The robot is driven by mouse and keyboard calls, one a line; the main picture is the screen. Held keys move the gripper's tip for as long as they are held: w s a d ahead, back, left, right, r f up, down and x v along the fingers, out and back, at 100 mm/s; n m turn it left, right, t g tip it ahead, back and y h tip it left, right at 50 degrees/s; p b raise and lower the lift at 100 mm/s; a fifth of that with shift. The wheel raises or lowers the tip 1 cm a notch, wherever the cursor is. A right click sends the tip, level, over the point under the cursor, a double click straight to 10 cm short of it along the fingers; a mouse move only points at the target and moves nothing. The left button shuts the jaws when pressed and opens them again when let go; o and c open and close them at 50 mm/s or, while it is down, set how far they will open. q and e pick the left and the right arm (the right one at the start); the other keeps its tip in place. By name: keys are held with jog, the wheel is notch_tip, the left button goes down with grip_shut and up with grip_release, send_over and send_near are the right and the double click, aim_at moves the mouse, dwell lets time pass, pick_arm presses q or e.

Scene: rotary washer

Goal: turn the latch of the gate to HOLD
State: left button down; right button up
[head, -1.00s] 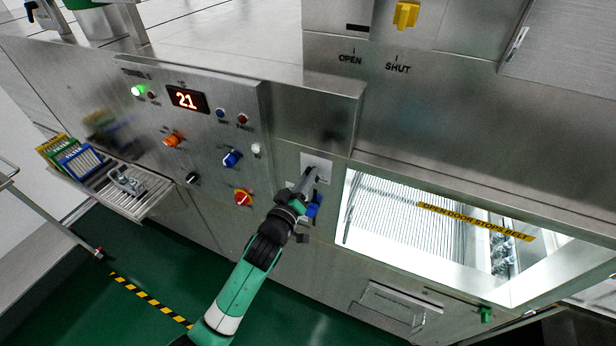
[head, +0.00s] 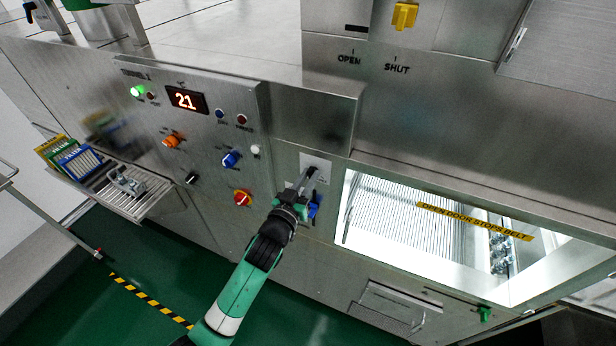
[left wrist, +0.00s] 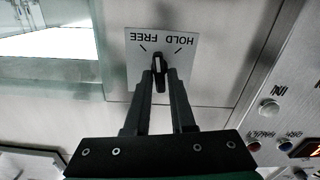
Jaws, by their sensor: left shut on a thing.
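The gate's latch is a small dark lever (left wrist: 158,66) with a pale stripe, on a light square plate (left wrist: 184,69) marked FREE and HOLD. The lettering is upside down in the left wrist view. The lever stands nearly upright there, between the two marks. My left gripper (left wrist: 158,76) is shut on the lever, a finger on either side. In the head view the plate (head: 318,161) shows above my left gripper (head: 307,181), which hides most of the lever. My right gripper is not in view.
The control panel (head: 215,135) with knobs, buttons and a display reading 21 is left of the latch. The lit gate window (head: 385,215) is to its right. A blue part (head: 315,207) is close behind my wrist. A tray (head: 140,200) juts out at left.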

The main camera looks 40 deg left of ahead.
pick_arm(q)
jog(key=m, duration=0.3)
jog(key=m+p, duration=0.1)
jog(key=m, duration=0.3)
jog(key=m+p, duration=0.1)
jog(key=m, duration=0.2)
jog(key=shift+w+d+m, duration=0.1)
jog(key=shift+d+m, duration=0.2)
dwell(0.4)
jog(key=c, duration=0.9)
grip_release()
jog(key=shift+f, duration=0.1)
jog(key=v, duration=1.1)
jog(key=shift+s, duration=0.35)
